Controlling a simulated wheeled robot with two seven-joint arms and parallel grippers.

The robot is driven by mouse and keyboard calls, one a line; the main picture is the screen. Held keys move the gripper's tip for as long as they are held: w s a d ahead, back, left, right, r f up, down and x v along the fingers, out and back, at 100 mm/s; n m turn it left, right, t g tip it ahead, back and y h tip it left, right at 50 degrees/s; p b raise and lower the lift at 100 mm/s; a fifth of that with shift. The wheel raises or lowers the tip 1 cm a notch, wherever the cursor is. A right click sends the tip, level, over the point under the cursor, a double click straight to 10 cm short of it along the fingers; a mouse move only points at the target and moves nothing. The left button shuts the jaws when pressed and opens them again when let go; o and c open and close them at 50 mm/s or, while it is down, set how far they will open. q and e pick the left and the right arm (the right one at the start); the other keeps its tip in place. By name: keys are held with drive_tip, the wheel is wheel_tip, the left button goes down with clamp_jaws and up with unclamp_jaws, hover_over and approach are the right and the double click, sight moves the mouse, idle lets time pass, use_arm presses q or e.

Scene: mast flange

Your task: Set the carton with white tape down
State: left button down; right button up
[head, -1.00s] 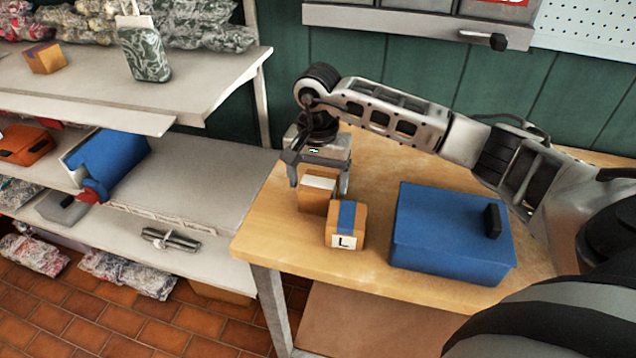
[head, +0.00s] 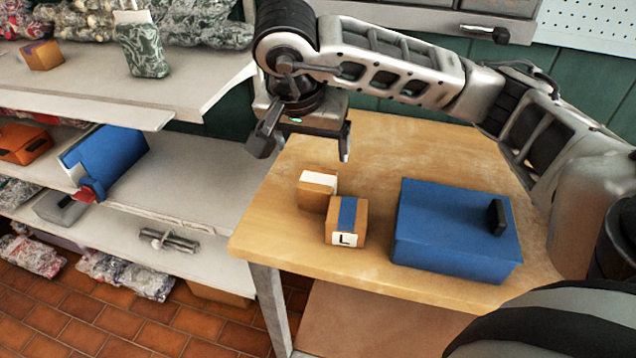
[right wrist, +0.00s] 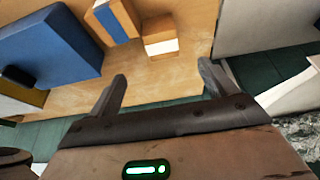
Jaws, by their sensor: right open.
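The carton with white tape (head: 317,188) stands upright on the wooden table, just behind and left of a carton with blue tape and an "L" label (head: 346,222). In the right wrist view the white-taped carton (right wrist: 160,36) sits beyond the fingertips, apart from them. My right gripper (head: 305,150) is open and empty, raised above and behind the carton; its spread fingers also show in the right wrist view (right wrist: 163,85). My left gripper is not in view.
A blue box with a black handle (head: 452,230) stands on the table (head: 400,145) to the right of the cartons. A shelf unit (head: 215,75) with bags and a blue bin (head: 112,155) stands at left. The table behind the cartons is clear.

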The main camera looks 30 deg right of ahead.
sight(317, 181)
drive_tip(key=b+x, duration=0.1)
drive_tip(key=x, duration=0.9)
drive_tip(key=shift+s, duration=0.1)
drive_tip(key=shift+a+p+x, duration=0.2)
drive_tip(key=shift+p+x, duration=0.35)
drive_tip(key=shift+x, duration=2.4)
drive_tip(key=c, duration=1.3)
drive_tip(key=shift+r, duration=0.1)
